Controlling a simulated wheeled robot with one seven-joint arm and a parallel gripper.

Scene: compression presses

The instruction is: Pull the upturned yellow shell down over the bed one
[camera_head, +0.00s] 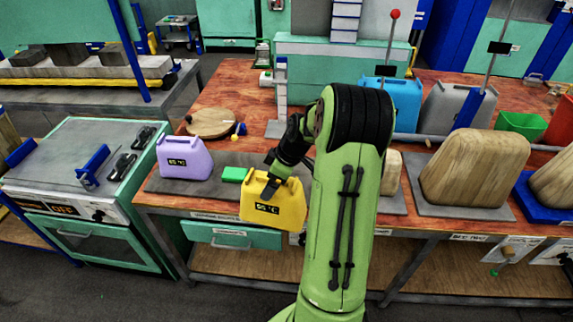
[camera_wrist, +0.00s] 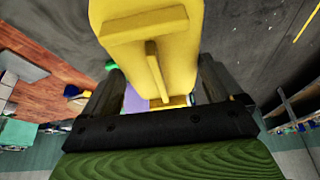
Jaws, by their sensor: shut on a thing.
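A yellow shell (camera_head: 287,207) with a dark temperature display hangs tilted at the front edge of the wooden bench in the head view. My gripper (camera_head: 272,184) is shut on it from above. In the wrist view the yellow shell (camera_wrist: 150,30) fills the top middle, with a raised bar and a rib facing the camera. My gripper's dark fingers (camera_wrist: 160,92) stand on either side of its lower part. I cannot make out a second yellow shell; my arm hides part of the bench to the right.
A purple shell (camera_head: 184,158) stands on a grey mat left of the yellow one, with a green block (camera_head: 233,174) between. A round wooden board (camera_head: 211,122) lies behind. A large wooden block (camera_head: 475,168) stands right of my arm. A grey-green oven-like machine (camera_head: 85,145) is at left.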

